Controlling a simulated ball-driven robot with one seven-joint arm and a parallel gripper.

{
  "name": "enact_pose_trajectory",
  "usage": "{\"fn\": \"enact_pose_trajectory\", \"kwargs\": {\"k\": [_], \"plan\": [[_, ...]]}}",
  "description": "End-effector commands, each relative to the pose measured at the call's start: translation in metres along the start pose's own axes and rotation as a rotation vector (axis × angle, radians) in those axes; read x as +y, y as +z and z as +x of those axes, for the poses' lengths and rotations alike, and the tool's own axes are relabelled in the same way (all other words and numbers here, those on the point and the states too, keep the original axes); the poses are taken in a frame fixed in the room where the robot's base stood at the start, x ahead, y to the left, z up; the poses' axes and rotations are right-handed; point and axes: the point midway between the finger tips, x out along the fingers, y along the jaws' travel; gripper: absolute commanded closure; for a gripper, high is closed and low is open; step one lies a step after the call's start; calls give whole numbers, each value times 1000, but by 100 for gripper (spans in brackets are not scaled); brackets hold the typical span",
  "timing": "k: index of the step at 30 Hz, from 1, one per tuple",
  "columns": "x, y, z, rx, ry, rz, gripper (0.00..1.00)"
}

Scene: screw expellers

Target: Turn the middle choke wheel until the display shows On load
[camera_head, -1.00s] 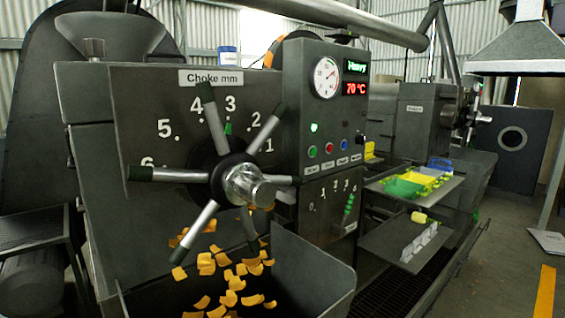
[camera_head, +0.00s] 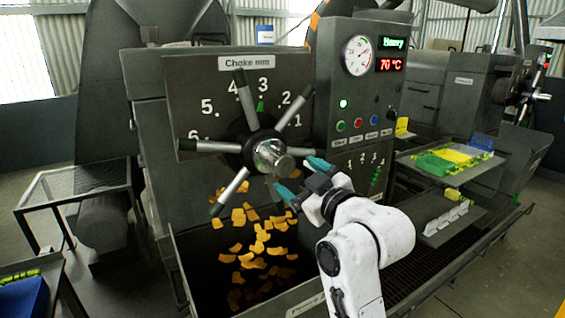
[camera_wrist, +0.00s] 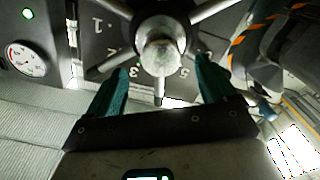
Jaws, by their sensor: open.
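The choke wheel (camera_head: 272,158) is a metal hub with several dark-tipped spokes in front of a dial plate marked "Choke mm" (camera_head: 246,62). A green pointer (camera_head: 261,105) stands near 3. My gripper (camera_head: 301,178) is open, its teal fingers just right of the hub and in front of it; it seems to hold nothing. In the wrist view the hub (camera_wrist: 162,50) lies ahead between the fingers (camera_wrist: 161,76), with one spoke pointing down between them. I cannot tell whether a finger touches a spoke. The green display (camera_head: 394,42) reads "Heavy", above a red "70 °C".
A bin with orange-yellow flakes (camera_head: 258,240) lies below the wheel. The control panel (camera_head: 362,100), with gauge and buttons, stands close right of the wheel. Trays (camera_head: 450,170) with green and yellow pieces stick out at right. Other machines stand further back at right.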

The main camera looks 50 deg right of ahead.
Motion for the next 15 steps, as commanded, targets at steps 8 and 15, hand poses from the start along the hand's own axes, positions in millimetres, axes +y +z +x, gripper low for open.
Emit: {"fn": "enact_pose_trajectory", "kwargs": {"k": [8, 15], "plan": [[0, -2, 51, -2, -2, 1, 16], [0, 0, 75, -2, -1, 1, 16]]}}
